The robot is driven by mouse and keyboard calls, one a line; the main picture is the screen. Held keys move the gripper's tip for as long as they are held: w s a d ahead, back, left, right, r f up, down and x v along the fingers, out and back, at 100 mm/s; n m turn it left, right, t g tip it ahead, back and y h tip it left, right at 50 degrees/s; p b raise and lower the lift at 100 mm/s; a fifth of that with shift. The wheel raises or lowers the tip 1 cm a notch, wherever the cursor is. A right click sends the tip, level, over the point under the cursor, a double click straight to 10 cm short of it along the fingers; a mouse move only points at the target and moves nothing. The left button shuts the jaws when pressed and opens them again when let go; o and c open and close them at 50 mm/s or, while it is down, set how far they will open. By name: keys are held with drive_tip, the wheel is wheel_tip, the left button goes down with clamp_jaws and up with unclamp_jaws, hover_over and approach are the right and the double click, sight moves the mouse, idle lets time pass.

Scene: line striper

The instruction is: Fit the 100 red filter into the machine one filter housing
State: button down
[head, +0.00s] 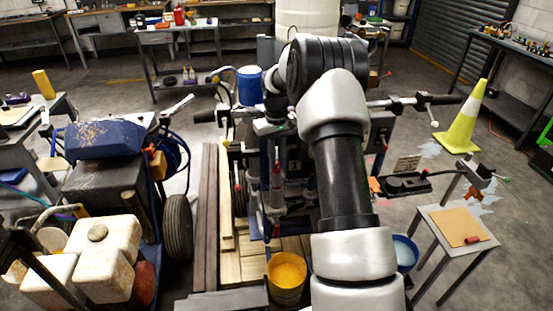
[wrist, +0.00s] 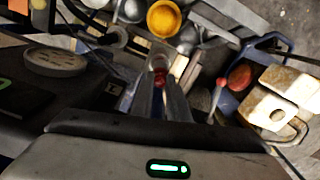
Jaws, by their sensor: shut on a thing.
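My gripper (wrist: 158,88) points down at the machine, and its two fingers are shut on a small red piece, which looks like the red filter (wrist: 159,77). A pale round part, which may be a filter housing, shows just beyond the fingertips in the wrist view (wrist: 158,62). I cannot tell whether the red piece touches it. In the head view my gripper (head: 275,148) is partly hidden among the machine's parts. An upright cylinder with red on it (head: 276,178) stands below it. The number on the filter cannot be read.
A yellow paint bucket (head: 287,275) and a blue bucket (head: 405,252) stand in front of the machine. A second machine with white tanks (head: 104,250) is at left. A small table (head: 452,228) at right holds a brown board and a red item.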

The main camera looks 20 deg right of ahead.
sight(276, 178)
drive_tip(key=shift+f+b, duration=2.4)
drive_tip(key=shift+f, duration=1.8)
idle(0.4)
drive_tip(key=c, duration=1.3)
unclamp_jaws()
drive_tip(key=shift+r, duration=0.1)
drive_tip(key=shift+r+p, duration=2.1)
drive_tip(key=shift+r, duration=1.35)
